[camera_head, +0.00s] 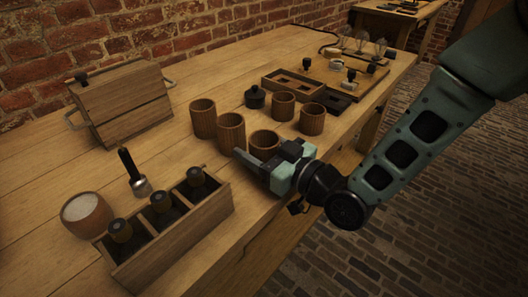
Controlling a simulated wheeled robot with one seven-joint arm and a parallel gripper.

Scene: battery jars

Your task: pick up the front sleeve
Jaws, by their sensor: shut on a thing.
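Several brown ribbed cylindrical sleeves stand on the wooden bench. My gripper comes in from the right, low over the bench, and is shut on this sleeve. The sleeve looks upright; whether it touches the bench is hidden. The other sleeves are a left one (203,118), one close beside the front sleeve (231,131), a back one (283,105) and a right one (312,119).
A small dark lidded pot (255,97) stands behind the sleeves. An open wooden box (190,235) with dark knobbed parts is at the front left, near a cup of pale stuff (87,214). A wooden case (122,104) and a tray (295,86) stand farther back.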

